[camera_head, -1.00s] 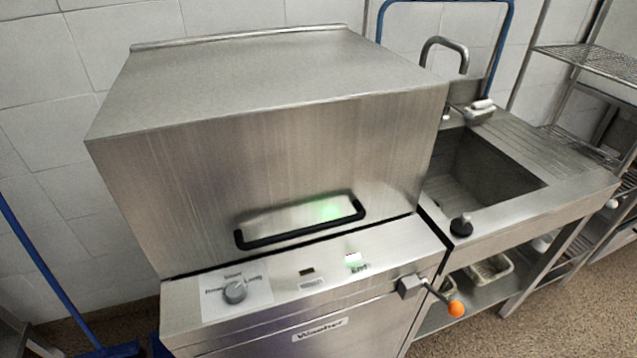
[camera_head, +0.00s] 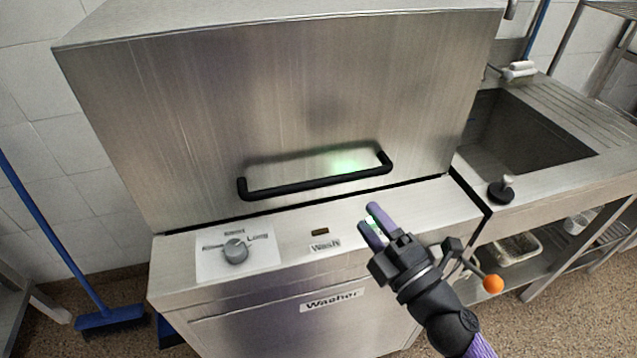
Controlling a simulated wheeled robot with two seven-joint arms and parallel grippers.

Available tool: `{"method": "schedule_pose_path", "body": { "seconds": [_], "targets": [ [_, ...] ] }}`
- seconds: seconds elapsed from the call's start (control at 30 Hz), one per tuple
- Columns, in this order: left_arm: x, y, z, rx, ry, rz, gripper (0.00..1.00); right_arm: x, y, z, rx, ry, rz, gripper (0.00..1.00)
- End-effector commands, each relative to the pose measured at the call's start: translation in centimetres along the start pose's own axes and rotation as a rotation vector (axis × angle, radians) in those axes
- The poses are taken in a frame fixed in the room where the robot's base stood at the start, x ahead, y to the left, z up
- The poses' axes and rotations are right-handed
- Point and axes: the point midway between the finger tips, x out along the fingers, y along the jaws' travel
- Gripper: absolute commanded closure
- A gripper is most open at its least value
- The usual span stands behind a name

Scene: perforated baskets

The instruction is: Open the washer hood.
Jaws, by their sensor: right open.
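The washer hood (camera_head: 200,110) is a large brushed-steel box, closed down on the washer body (camera_head: 270,310). Its black bar handle (camera_head: 315,184) runs across the lower front of the hood. My right gripper (camera_head: 371,218) is in front of the control panel, below and right of the handle's middle. Its two purple-tipped fingers are apart and empty, pointing up and left toward the handle without visible contact. My left gripper is out of view.
A dial (camera_head: 236,251) sits on the panel's left. A lever with an orange ball (camera_head: 493,284) sticks out right of my right gripper. A steel sink (camera_head: 520,130) stands at the right. A blue broom (camera_head: 108,318) leans at the left.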

Motion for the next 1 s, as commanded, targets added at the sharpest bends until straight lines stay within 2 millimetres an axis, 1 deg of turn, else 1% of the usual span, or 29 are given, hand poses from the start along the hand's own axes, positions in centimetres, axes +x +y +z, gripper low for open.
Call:
{"method": "schedule_pose_path", "body": {
  "seconds": [0.1,0.17,0.27,0.4,0.5,0.6,0.73,0.97,1.0],
  "targets": [
    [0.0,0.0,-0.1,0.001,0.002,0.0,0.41,0.6,-0.2,-1.1,-0.093,0.114,-0.002,0.42],
    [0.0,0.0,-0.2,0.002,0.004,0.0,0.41,1.0,-0.3,-1.4,-0.106,0.136,-0.003,0.42],
    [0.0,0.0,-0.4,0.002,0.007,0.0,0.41,2.9,-0.2,-1.7,-0.108,0.138,0.0,0.42],
    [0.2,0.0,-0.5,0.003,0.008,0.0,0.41,6.4,-0.4,-2.2,-0.105,0.136,-0.001,0.42],
    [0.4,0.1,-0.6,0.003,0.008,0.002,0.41,8.3,-0.4,-2.4,-0.104,0.135,-0.002,0.42],
    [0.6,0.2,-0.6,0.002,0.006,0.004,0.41,9.5,-0.5,-2.6,-0.103,0.134,-0.002,0.42],
    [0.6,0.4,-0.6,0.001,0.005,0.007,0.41,10.3,-0.5,-2.7,-0.103,0.133,-0.004,0.42],
    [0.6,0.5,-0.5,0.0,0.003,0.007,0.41,10.3,-0.4,-2.7,-0.102,0.133,-0.004,0.42],
    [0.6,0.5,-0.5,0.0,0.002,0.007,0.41,10.3,-0.4,-2.7,-0.102,0.133,-0.004,0.48]
  ]
}}
